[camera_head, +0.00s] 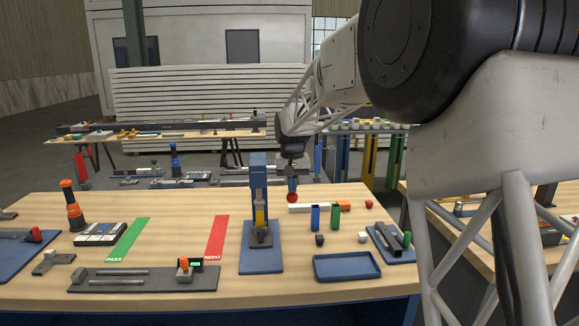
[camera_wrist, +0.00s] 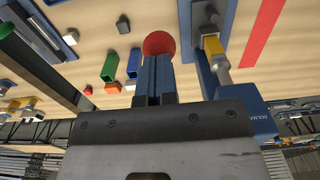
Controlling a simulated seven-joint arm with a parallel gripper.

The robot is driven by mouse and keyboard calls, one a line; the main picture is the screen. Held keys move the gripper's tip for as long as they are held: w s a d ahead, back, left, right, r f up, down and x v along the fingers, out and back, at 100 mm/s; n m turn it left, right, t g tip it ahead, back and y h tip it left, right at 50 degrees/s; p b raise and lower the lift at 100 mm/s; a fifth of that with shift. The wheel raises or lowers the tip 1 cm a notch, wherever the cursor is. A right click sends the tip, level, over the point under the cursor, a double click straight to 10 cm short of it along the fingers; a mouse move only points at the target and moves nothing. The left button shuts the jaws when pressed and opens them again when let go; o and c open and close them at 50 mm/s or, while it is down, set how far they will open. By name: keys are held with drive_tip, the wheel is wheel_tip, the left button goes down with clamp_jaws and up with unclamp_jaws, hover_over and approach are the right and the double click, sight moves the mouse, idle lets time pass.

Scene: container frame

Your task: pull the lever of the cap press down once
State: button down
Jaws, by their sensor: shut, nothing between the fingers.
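The cap press stands on a blue base plate (camera_head: 261,262) near the middle of the table, with a blue column (camera_head: 258,172) and a yellow ram (camera_head: 259,214). The ram also shows in the wrist view (camera_wrist: 213,45). The red ball knob (camera_head: 292,197) of its lever is raised well above the table, right of the column. The lever's arm is not clearly visible. My gripper (camera_head: 291,178) is shut and empty just above the knob. In the wrist view the closed fingertips (camera_wrist: 156,60) overlap the knob (camera_wrist: 159,43); I cannot tell whether they touch.
A blue and a green open box (camera_head: 335,217) stand right of the press, near a white block (camera_head: 302,208). A blue tray (camera_head: 347,266) lies in front of them. A red strip (camera_head: 215,239) and a green strip (camera_head: 127,240) lie to the left. The air above the knob's right is clear.

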drive_tip(key=shift+r, duration=0.1)
idle(0.3)
wheel_tip(320, 180, up, 15)
idle(2.2)
idle(0.3)
drive_tip(key=s+d+f+t, duration=0.1)
drive_tip(key=s+d+f, duration=0.15)
drive_tip(key=s, duration=1.05)
drive_tip(key=s+d+f, duration=0.2)
drive_tip(key=s+d, duration=0.2)
drive_tip(key=s, duration=0.9)
drive_tip(key=s+d+f, duration=0.1)
drive_tip(key=s+f, duration=0.5)
drive_tip(key=s, duration=0.6)
drive_tip(key=s+d+f+t, duration=0.1)
drive_tip(key=s+d+f, duration=0.1)
drive_tip(key=s+f, duration=0.5)
drive_tip(key=s, duration=0.5)
drive_tip(key=shift+s+d+f+t, duration=0.2)
drive_tip(key=shift+s+f+t, duration=0.1)
drive_tip(key=shift+s, duration=0.1)
